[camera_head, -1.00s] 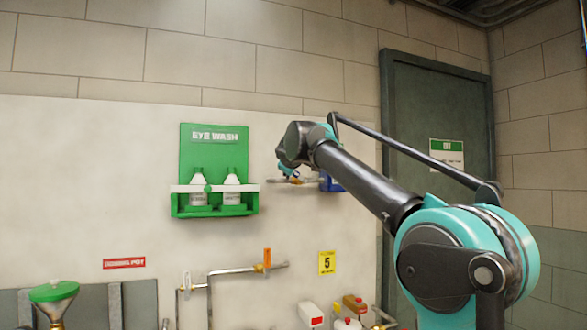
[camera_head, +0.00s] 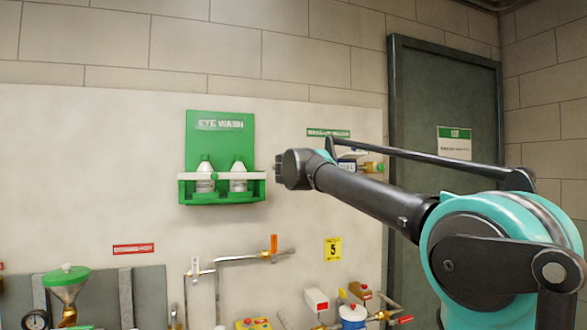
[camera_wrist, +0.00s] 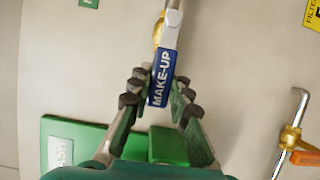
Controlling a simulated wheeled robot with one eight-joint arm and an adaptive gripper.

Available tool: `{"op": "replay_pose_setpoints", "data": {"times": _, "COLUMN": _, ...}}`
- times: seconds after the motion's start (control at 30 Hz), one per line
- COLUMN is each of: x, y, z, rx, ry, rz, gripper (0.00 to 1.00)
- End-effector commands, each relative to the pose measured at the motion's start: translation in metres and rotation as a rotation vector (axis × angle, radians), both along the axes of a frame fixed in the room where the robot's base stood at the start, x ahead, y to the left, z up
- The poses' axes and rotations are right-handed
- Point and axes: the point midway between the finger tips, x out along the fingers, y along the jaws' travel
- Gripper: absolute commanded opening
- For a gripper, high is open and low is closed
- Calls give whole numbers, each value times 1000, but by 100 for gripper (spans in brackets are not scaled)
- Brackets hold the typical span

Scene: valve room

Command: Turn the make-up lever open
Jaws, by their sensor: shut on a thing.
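In the wrist view the make-up lever (camera_wrist: 161,85) is a blue handle with white MAKE-UP lettering. It joins a pale metal and brass fitting (camera_wrist: 170,28) at the top. My gripper (camera_wrist: 160,88) has its dark-padded fingers on both sides of the handle and is shut on it. The handle runs nearly upright in that picture, tilted slightly. In the head view my arm's wrist end is in front of the wall right of the eye wash station, and it hides my fingers and most of the lever. A brass valve part (camera_head: 371,167) shows just right of it.
The green eye wash station (camera_head: 216,150) hangs left of my wrist; its green body (camera_wrist: 70,132) also shows low in the wrist view. Below runs a pipe with an orange handle (camera_head: 274,244). A yellow sign (camera_head: 333,249) is on the wall. A dark door (camera_head: 440,100) stands right.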

Motion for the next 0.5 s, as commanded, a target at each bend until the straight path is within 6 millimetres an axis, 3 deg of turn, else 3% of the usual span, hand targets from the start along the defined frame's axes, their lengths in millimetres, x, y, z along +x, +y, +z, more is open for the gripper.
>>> {"op": "replay_pose_setpoints", "data": {"times": 0.4, "x": 0, "y": -1, "z": -1, "rx": -7, "ry": -2, "rz": -2, "gripper": 0}}
{"op": "replay_pose_setpoints", "data": {"times": 0.43, "x": 0, "y": -1, "z": -1, "rx": -7, "ry": -2, "rz": -2, "gripper": 19}}
{"op": "replay_pose_setpoints", "data": {"times": 0.5, "x": 0, "y": -1, "z": -1, "rx": -7, "ry": -2, "rz": -2, "gripper": 28}}
